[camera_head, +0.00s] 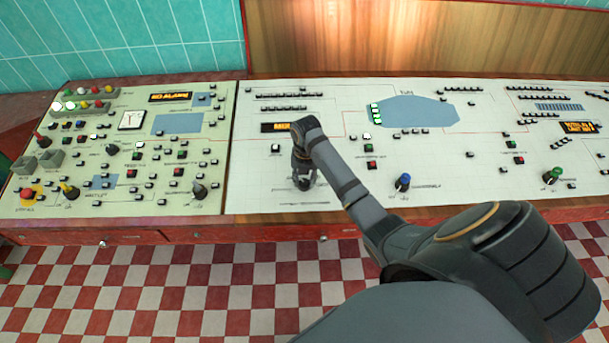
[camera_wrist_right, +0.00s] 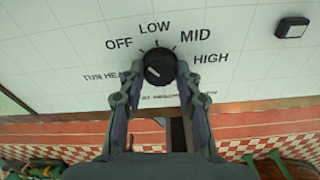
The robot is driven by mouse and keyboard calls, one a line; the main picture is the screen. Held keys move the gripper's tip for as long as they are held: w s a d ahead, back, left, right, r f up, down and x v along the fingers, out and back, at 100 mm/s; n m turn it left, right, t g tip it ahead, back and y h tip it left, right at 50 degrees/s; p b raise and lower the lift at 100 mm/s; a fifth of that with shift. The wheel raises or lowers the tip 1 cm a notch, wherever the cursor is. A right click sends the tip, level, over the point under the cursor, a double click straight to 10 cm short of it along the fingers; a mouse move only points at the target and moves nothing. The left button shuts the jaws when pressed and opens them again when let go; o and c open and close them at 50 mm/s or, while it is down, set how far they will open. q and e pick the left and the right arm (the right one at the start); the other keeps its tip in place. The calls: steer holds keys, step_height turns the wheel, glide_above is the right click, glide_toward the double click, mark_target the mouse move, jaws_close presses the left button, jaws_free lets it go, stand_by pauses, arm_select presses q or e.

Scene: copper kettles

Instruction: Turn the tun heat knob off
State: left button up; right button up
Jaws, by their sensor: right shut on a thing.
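The tun heat knob (camera_wrist_right: 159,66) is black and round, with a pale mark on its lower left face in the right wrist view. OFF, LOW, MID and HIGH are printed in an arc around it, from upper left to right. My right gripper (camera_wrist_right: 157,75) has a finger on each side of the knob and is shut on it. In the head view my right gripper (camera_head: 304,183) reaches down to the white panel, and the knob is hidden there by the gripper. My left gripper is not in view.
The console panel (camera_head: 262,190) has many small buttons. A blue knob (camera_head: 403,182) and a green knob (camera_head: 552,175) stand to the right, and a dark knob (camera_head: 199,190) to the left.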

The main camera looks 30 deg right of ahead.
mark_target(304, 183)
steer(key=shift+n+p, duration=0.45)
steer(key=shift+n, duration=0.25)
steer(key=o, duration=1.2)
steer(key=shift+c, duration=0.2)
step_height(304, 183, up, 8)
steer(key=shift+s+a+f, duration=0.15)
steer(key=shift+f, duration=0.1)
